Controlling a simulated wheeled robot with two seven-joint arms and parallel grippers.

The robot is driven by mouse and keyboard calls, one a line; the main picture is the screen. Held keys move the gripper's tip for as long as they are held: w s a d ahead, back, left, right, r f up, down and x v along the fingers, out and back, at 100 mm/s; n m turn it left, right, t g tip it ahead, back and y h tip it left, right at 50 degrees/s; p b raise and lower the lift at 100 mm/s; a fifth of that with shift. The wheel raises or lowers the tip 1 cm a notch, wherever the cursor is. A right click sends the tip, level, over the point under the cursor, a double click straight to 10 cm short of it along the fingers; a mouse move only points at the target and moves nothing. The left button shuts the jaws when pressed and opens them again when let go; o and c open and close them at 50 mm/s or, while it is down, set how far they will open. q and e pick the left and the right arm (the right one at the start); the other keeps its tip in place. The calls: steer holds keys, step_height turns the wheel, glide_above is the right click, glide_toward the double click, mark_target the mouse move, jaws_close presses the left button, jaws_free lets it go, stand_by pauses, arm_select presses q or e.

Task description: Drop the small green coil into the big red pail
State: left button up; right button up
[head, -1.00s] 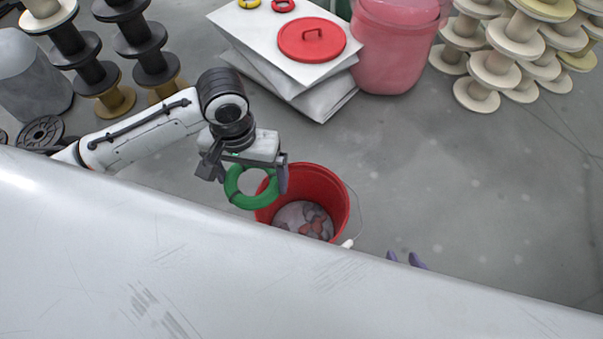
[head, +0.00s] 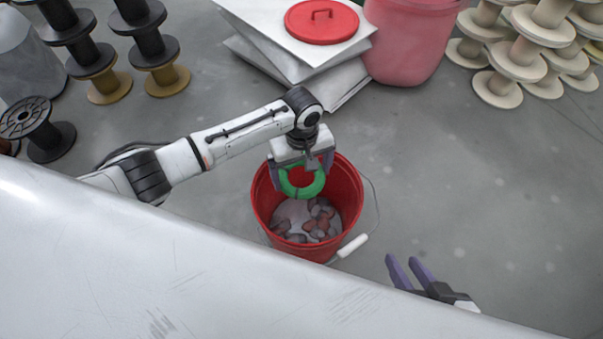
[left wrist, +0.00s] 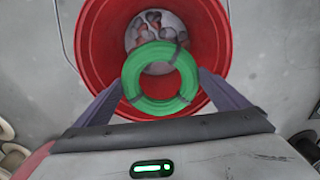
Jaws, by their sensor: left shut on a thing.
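The small green coil (head: 302,194) is a ring with dark bands, held by my left gripper (head: 302,175). The gripper is shut on it, with a finger at each side of the ring. The big red pail (head: 262,205) stands on the floor with several reddish and grey lumps at its bottom. In the head view the coil is over the pail's opening. In the left wrist view the coil (left wrist: 160,102) also overlaps the opening of the pail (left wrist: 97,45), between the fingertips. My right gripper (head: 408,270) is at the lower right, its two fingers apart and empty.
The pail's wire handle with a white grip (head: 353,245) hangs at its right. White slabs bearing a red lid (head: 322,20) and a pink bin (head: 408,45) stand behind. Dark spools (head: 140,35) are at left, cream spools (head: 515,50) at right.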

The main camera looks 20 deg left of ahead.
arm_select(q)
step_height(320, 180, down, 4)
steer(key=b, duration=0.3)
steer(key=shift+b, duration=0.35)
arm_select(e)
steer(key=a+f+g, duration=0.1)
steer(key=a+f+n+g, duration=0.1)
steer(key=f, duration=0.1)
steer(key=shift+w+a+y, duration=0.25)
steer(key=shift+w+y, duration=0.1)
steer(key=shift+y, duration=0.05)
arm_select(q)
steer(key=o, duration=0.9)
step_height(320, 180, up, 10)
steer(key=p, duration=0.5)
steer(key=shift+r, duration=0.25)
arm_select(e)
steer(key=d+r+t, duration=0.1)
steer(key=d+r+m+t, duration=0.1)
steer(key=r, duration=0.1)
steer(key=shift+s+d+h, duration=0.35)
steer(key=shift+s+h, duration=0.05)
